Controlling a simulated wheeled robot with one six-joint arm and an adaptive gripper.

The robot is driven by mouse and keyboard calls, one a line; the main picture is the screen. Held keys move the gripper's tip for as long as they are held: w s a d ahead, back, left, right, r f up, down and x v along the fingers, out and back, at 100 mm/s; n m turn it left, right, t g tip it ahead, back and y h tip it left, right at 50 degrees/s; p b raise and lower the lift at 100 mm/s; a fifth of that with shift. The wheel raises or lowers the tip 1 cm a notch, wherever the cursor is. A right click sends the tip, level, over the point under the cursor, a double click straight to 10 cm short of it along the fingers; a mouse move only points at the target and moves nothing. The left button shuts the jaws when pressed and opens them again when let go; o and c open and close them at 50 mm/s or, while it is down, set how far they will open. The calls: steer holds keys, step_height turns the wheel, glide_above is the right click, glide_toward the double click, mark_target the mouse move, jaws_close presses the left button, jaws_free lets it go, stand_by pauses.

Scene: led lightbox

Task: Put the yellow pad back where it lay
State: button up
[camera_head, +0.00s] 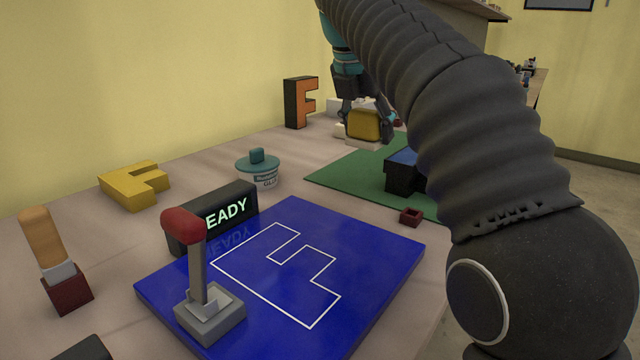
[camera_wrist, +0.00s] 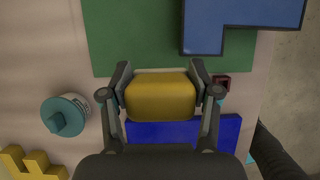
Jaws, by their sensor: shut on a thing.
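The yellow pad (camera_head: 364,125) is between the fingers of my gripper (camera_head: 366,118), at the far part of the table in the head view. In the wrist view the yellow pad (camera_wrist: 160,100) fills the space between both fingertips of my gripper (camera_wrist: 160,88), and the fingers are shut on it. Pale, whitish parts (camera_head: 362,143) show just below and behind the pad in the head view. I cannot tell whether the pad touches them. The place where the pad lay is not marked clearly in either view.
A green mat (camera_head: 335,178) bears a blue-topped black block (camera_head: 402,172).

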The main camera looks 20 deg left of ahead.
steer(key=b, duration=0.1)
glide_above(321, 195)
steer(key=s, duration=0.1)
steer(key=f, duration=0.5)
steer(key=shift+s+a+f, duration=0.2)
steer(key=shift+a+f, duration=0.05)
steer(key=shift+a, duration=0.05)
steer(key=shift+f+b, duration=0.7)
steer(key=shift+f, duration=1.2)
steer(key=o, duration=1.2)
steer(key=shift+f, duration=0.1)
steer(key=p+v, duration=0.2)
steer(key=v, duration=1)
